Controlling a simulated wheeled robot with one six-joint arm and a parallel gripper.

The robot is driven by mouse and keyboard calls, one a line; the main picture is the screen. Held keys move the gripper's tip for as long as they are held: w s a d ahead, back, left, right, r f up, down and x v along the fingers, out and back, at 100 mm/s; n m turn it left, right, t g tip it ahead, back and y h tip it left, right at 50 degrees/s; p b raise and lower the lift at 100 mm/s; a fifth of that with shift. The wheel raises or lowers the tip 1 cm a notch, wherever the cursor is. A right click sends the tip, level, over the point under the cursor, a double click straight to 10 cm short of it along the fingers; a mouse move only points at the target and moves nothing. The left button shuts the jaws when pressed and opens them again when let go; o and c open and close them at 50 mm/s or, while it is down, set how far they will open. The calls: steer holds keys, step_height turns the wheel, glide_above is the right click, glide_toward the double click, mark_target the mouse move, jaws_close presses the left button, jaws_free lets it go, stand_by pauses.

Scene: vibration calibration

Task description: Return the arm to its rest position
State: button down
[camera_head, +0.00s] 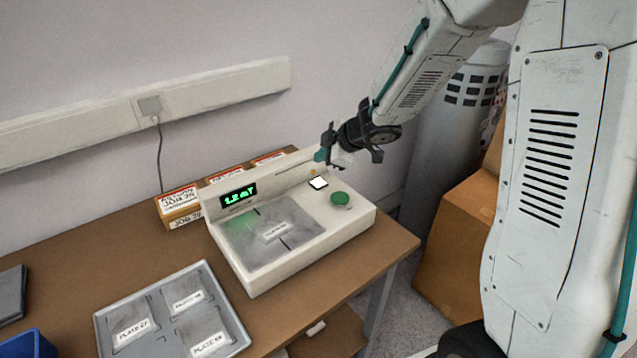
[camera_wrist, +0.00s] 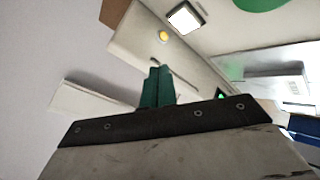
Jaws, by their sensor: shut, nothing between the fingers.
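My gripper (camera_head: 328,150) shows in the head view above the back right of the white calibration device. Its teal fingertips are together with nothing between them. In the wrist view the closed teal fingers (camera_wrist: 157,88) point toward the device's back ledge (camera_wrist: 165,45). The device (camera_head: 300,228) stands on the brown table. It has a green readout (camera_head: 238,195) showing what looks like 1.2 mT, a green button (camera_head: 340,199) and a small lit white square (camera_head: 318,183). A labelled plate (camera_head: 275,232) lies on its metal bed. My forearm reaches in from the upper right.
A grey tray (camera_head: 160,285) with several labelled plates lies at the front left of the table (camera_head: 130,235). Labelled boxes (camera_head: 180,207) stand behind the device. A blue bin (camera_head: 28,345) is at the lower left. A cardboard box (camera_head: 455,250) and grey cylinder (camera_head: 455,110) stand right of the table.

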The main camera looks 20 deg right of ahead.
stand_by(0.3)
steer(key=s+d+r+m+g+h, duration=0.2)
steer(key=s+d+m+h, duration=0.6)
steer(key=d, duration=0.4)
steer(key=s+a+r+m+g+y, duration=0.1)
steer(key=s+a+r+m, duration=0.1)
steer(key=s, duration=0.7)
steer(key=s+a+r+m+g+y, duration=0.1)
steer(key=s+a+r, duration=0.3)
steer(key=s, duration=0.6)
steer(key=s+a+r+m+g+y, duration=0.1)
steer(key=s+a+r+m+g, duration=0.1)
steer(key=s, duration=0.8)
steer(key=shift+a+r+m+g, duration=0.3)
steer(key=shift+a+r+m, duration=0.6)
steer(key=shift+r, duration=0.5)
steer(key=shift+d, duration=0.15)
